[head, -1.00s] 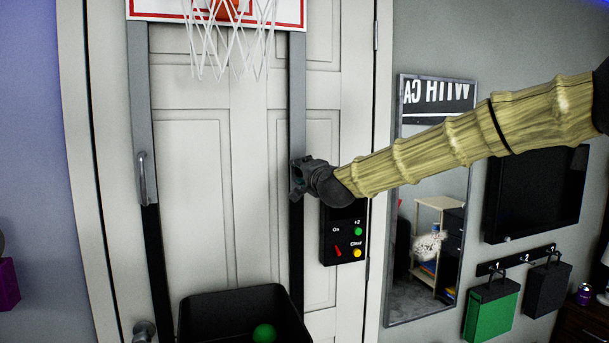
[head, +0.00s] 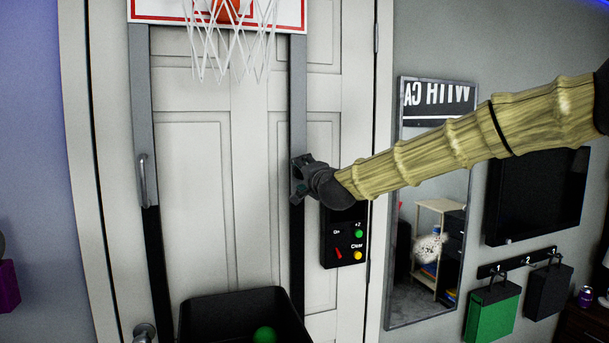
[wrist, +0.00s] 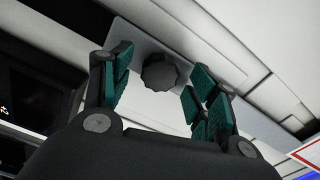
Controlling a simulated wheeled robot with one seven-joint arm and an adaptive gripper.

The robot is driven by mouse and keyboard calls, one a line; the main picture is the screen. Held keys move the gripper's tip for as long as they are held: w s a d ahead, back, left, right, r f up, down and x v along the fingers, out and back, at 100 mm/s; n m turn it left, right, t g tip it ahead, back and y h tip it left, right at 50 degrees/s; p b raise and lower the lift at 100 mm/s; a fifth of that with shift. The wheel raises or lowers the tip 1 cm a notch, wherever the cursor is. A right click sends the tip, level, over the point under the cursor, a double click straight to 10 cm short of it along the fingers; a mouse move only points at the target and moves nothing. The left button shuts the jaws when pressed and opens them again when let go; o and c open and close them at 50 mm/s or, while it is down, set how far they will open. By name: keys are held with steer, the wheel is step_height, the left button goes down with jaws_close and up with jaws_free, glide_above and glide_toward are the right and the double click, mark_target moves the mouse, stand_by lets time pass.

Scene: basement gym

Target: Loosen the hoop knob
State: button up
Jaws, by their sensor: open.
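The hoop knob (wrist: 160,72) is a dark, lobed round knob on a grey metal plate (wrist: 205,72) in the wrist view. My gripper (wrist: 160,92) is open, with its teal-padded fingers on either side of the knob and visible gaps to it. In the head view my gripper (head: 303,178) is at the right upright (head: 298,95) of the hoop frame, where its grey upper part meets the black lower part. The knob itself is hidden there behind my gripper.
The hoop's backboard (head: 160,10) and net (head: 232,45) hang above. A black control box (head: 331,255) is just below and right of my gripper. A black bin (head: 200,305) with a green ball (head: 265,335) stands below. A metal handle (head: 149,180) is on the left upright.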

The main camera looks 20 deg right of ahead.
steer(key=s, duration=1.2)
steer(key=shift+d, duration=0.2)
